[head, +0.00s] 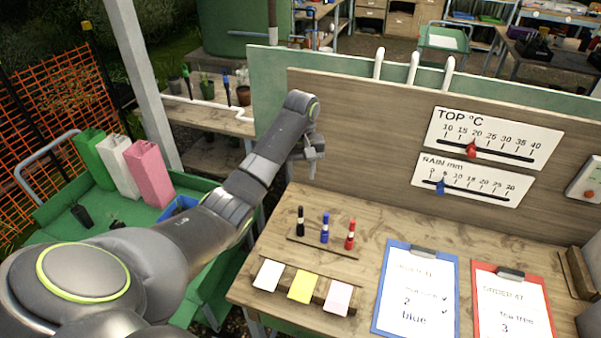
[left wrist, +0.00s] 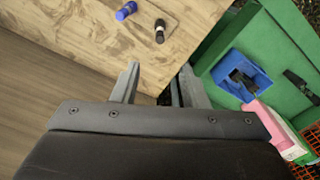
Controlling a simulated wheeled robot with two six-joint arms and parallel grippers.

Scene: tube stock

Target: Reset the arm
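My left arm reaches in from the lower left in the head view. Its gripper (head: 314,165) hangs above the back left corner of the wooden bench (head: 385,210), in front of the board. In the left wrist view the two fingers of this gripper (left wrist: 160,78) are apart with nothing between them. A black marker (left wrist: 160,32) and a blue marker (left wrist: 125,11) are beyond the fingertips, apart from them. My right gripper is not in view.
Black (head: 300,221), blue (head: 325,228) and red (head: 350,234) markers stand on the bench. Note pads and two clipboards (head: 415,290) lie in front and right. A board with two scales (head: 360,130) rises behind. A green cart (head: 100,210) with a blue bin (head: 178,207) stands left.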

